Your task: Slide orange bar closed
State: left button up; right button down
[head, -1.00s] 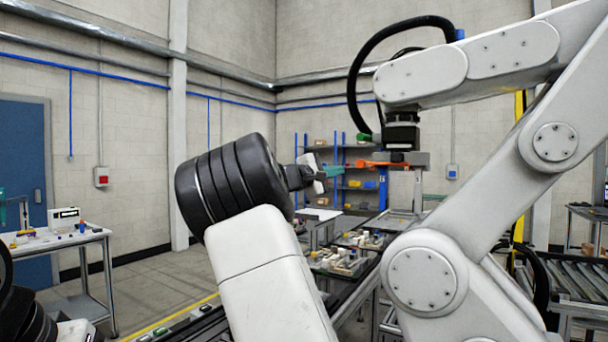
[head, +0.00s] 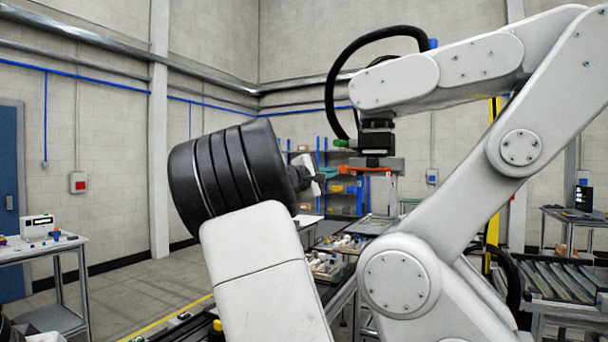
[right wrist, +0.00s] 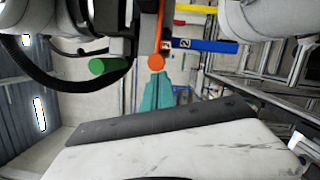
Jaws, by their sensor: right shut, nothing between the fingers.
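The orange bar (head: 364,169) lies level below a dark and grey block fixture in the head view. In the right wrist view, its round orange end (right wrist: 156,62) faces the camera, with the bar running up behind it. My right gripper (head: 331,171) has teal fingers, shut and empty, just left of the bar's near end. The right wrist view shows the same teal fingers (right wrist: 162,88) just below the orange end, pointing at it. I cannot tell whether they touch. My left gripper is not in view.
A green round-ended piece (right wrist: 109,65) sits beside the orange end. A blue bar (right wrist: 205,45) and a yellow bar (right wrist: 195,8) lie beyond. A white robot arm (head: 445,230) stands close on the right. A side table (head: 42,248) is at far left.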

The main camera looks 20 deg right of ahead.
jog(key=shift+s+d, duration=0.15)
jog(key=shift+d, duration=0.05)
jog(key=shift+a, duration=0.1)
jog(key=s+a+f, duration=0.1)
jog(key=a+f, duration=0.1)
jog(key=a, duration=0.9)
jog(key=shift+s+a, duration=0.15)
jog(key=shift+a, duration=0.15)
